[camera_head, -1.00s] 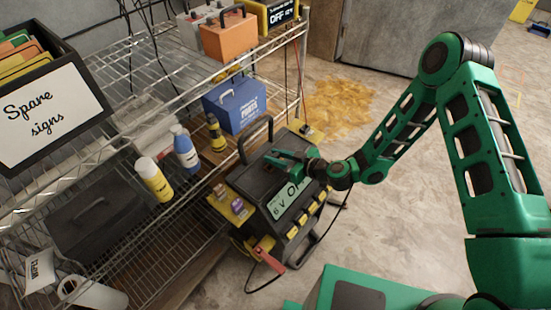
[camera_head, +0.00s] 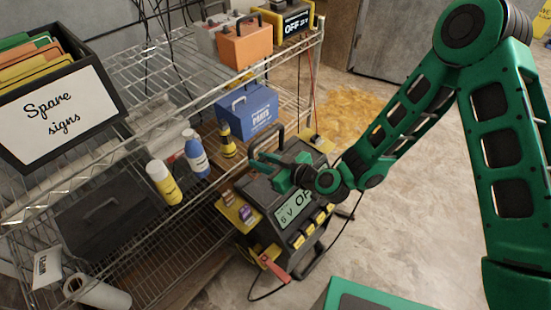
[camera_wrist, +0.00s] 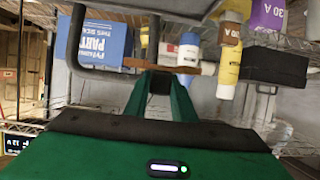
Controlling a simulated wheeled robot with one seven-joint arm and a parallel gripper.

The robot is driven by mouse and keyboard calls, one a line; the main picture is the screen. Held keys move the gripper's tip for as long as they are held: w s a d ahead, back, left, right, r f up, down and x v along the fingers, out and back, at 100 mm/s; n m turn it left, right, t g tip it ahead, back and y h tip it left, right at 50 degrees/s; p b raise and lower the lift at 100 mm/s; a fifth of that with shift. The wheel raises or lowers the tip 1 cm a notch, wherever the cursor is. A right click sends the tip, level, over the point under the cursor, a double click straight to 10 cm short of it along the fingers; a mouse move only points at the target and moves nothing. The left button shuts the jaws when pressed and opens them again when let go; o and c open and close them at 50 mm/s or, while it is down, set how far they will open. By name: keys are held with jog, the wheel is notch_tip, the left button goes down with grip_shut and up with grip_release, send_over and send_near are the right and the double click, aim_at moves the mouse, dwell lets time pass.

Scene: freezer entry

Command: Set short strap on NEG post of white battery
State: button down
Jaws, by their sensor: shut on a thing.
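My gripper (camera_head: 282,170) is over the top of a dark charger (camera_head: 262,187) with a display, beside its raised black handle. In the wrist view its green fingers (camera_wrist: 160,82) are closed around a brown bar (camera_wrist: 185,67), which looks like the short strap and lies crosswise at the tips. The strap is too small to make out in the head view. A whitish battery (camera_head: 208,36) stands on the upper wire shelf, partly behind an orange battery (camera_head: 246,45). Its NEG post cannot be made out.
A yellow-framed unit reading OFF (camera_head: 290,18) stands at the shelf's far end. A blue parts box (camera_head: 247,110), a blue bottle (camera_head: 195,155) and a yellow bottle (camera_head: 163,183) stand lower. The "Spare signs" box (camera_head: 55,110) is at left. Floor (camera_head: 400,220) at right is clear.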

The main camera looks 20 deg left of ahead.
jog(key=shift+s+a+r, duration=0.55)
jog(key=shift+s+r, duration=0.15)
jog(key=shift+s, duration=0.2)
jog(key=shift+r, duration=1.95)
